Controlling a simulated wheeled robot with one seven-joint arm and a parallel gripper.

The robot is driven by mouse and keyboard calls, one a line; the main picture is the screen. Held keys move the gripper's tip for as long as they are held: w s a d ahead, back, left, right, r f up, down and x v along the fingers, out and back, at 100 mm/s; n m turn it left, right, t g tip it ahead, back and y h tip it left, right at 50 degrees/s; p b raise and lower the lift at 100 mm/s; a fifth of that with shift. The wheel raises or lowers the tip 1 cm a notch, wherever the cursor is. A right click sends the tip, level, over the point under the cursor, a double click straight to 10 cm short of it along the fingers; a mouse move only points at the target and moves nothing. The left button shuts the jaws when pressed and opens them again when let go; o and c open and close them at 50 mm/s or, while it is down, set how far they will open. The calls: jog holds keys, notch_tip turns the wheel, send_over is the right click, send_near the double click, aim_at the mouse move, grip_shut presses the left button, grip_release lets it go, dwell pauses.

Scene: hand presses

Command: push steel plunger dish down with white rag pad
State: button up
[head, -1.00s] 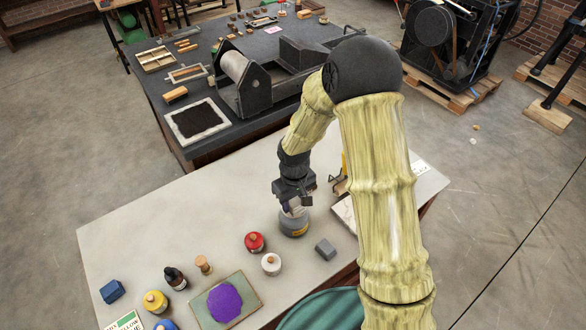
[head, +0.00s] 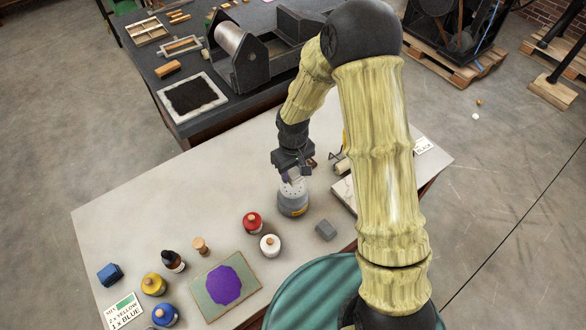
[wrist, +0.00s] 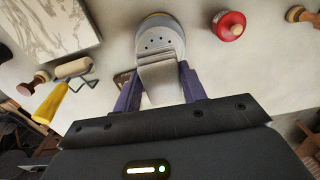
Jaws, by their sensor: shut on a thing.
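The steel plunger dish (head: 289,188), light grey with small holes, tops a dark grey can (head: 294,209) with a yellow label. The can stands upright on the pale table. The dish also shows in the wrist view (wrist: 159,40), straight ahead of my fingers. My gripper (head: 292,169) is above the dish, pointing down. In the wrist view, my gripper (wrist: 160,85) is shut on the white rag pad (wrist: 159,74), which looks pale grey and overlaps the dish's near edge. The pad shows small in the head view (head: 296,176). I cannot tell whether pad and dish touch.

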jog(key=shift+f+b, duration=1.5)
jog(key=shift+f, duration=0.85)
jog(key=shift+f+b, duration=0.85)
jog(key=shift+f, duration=0.35)
dwell(1.4)
jog(key=shift+r+p, duration=2.75)
jog(key=shift+r, duration=0.9)
